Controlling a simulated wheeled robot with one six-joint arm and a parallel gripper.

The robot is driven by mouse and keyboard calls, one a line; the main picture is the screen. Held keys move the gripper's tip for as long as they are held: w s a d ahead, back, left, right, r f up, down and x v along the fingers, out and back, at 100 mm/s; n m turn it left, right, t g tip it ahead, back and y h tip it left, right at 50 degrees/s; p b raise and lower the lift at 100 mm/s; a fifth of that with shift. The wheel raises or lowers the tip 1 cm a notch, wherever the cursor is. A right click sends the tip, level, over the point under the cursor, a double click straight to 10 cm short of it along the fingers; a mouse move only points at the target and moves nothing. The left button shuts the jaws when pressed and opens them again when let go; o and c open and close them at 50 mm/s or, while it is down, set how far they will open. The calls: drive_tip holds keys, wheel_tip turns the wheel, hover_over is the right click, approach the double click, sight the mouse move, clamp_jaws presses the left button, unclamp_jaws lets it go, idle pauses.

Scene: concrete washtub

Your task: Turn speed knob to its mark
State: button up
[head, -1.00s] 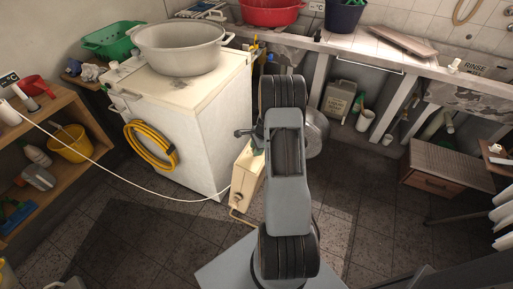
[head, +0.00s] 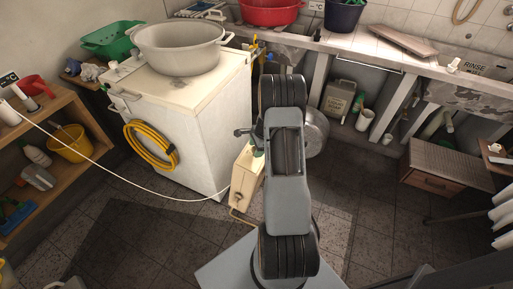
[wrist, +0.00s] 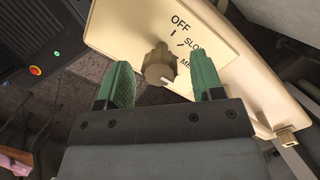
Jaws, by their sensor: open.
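The speed knob (wrist: 158,66) is a grey-brown ribbed knob on the cream face of a control box (wrist: 222,60). Printed "OFF", "SLOW" and a partly hidden "ME..." stand above and right of it, with short dark tick lines. A small pale line shows at the knob's lower right edge. My gripper (wrist: 160,70) has two green fingers, spread apart, one on each side of the knob in the wrist view, with gaps visible.
A white machine (head: 203,120) with a yellow hose (head: 150,146) stands left of the box. A white cable (head: 120,180) runs across to the box. A wooden shelf (head: 85,115) is at left and a small brown cabinet (head: 435,172) at right. The dark floor between is mostly clear.

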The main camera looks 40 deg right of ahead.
drive_tip(key=p+v, duration=0.1)
drive_tip(key=v, duration=1.3)
drive_tip(key=shift+p, duration=0.3)
drive_tip(key=shift+w+f, duration=0.1)
drive_tip(key=s+a+r+n+t+h+p, duration=0.1)
drive_tip(key=s+a+r+n+p, duration=0.4)
drive_tip(key=a+r+n, duration=0.5)
drive_tip(key=s+a+r+n+h+p, duration=0.1)
drive_tip(key=s+a+r+n+p, duration=0.4)
drive_tip(key=s+a+r+n, duration=0.5)
drive_tip(key=a+r+n, duration=0.1)
drive_tip(key=a+r, duration=0.5)
drive_tip(key=shift+s+a+t+p, duration=0.25)
drive_tip(key=shift+a+t+p, duration=0.05)
drive_tip(key=shift+t+p, duration=0.1)
drive_tip(key=shift+r, duration=0.1)
